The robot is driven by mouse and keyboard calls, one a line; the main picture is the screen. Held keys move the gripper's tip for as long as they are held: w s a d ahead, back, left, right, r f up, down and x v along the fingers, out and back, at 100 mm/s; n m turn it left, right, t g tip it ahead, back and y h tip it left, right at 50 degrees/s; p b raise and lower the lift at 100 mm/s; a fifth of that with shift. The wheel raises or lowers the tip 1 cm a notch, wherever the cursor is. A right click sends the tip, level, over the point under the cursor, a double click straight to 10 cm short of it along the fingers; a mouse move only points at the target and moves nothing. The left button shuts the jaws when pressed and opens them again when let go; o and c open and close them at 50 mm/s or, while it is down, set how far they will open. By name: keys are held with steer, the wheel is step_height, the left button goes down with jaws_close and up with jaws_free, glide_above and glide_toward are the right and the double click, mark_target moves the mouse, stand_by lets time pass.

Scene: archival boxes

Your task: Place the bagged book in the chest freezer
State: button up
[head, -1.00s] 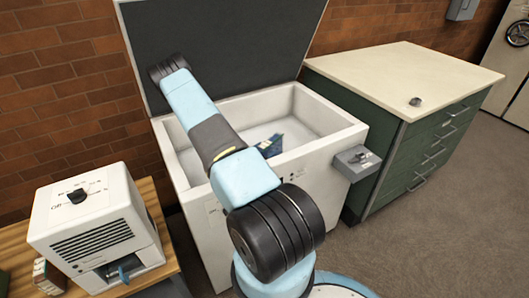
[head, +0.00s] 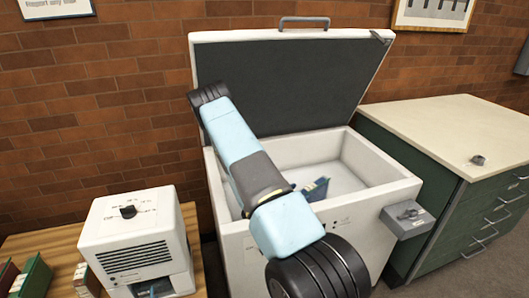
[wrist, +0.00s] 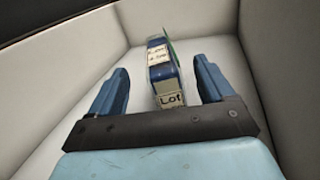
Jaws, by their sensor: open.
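The chest freezer (head: 358,222) is white, with its dark-lined lid (head: 300,85) raised against the brick wall. My arm reaches over its front rim into the interior. In the wrist view, the freezer's pale inner walls (wrist: 55,92) surround my gripper (wrist: 159,66), whose two blue fingers are spread apart. The book (wrist: 162,72), blue with cream labels, one reading "Lot", is inside the freezer, between the open fingers with gaps on both sides. Whether a bag covers it is unclear. In the head view, a small blue shape shows inside the freezer; I cannot tell whether it is book or gripper.
A white machine (head: 135,240) with vents and a knob stands on a wooden table at left, beside several books. A green cabinet with a cream top (head: 440,130) stands right of the freezer. A grey latch box (head: 405,220) juts from the freezer's front right.

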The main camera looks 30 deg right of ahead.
steer(key=s+a+r+m+g+y, duration=0.2)
steer(key=a+r+m, duration=0.15)
steer(key=r, duration=0.45)
steer(key=s+a+r+m+g+y, duration=0.25)
steer(key=r+m, duration=0.25)
steer(key=r, duration=0.3)
steer(key=s+a+r+m+g+y, duration=0.1)
steer(key=a+r+m+g+y, duration=0.2)
steer(key=r, duration=0.5)
steer(key=s+a+r+m+t+y, duration=0.3)
steer(key=s+a+r+t+y, duration=0.2)
steer(key=a+r, duration=0.5)
steer(key=s+a+r+m+t+y, duration=0.3)
steer(key=s+a+r+t+y, duration=0.2)
steer(key=s+a+r+t, duration=0.2)
steer(key=s+a+r, duration=0.2)
steer(key=a+r, duration=0.2)
steer(key=a, duration=0.2)
steer(key=shift+s, duration=0.35)
steer(key=shift+d+m+y, duration=0.1)
steer(key=shift+m+y, duration=0.15)
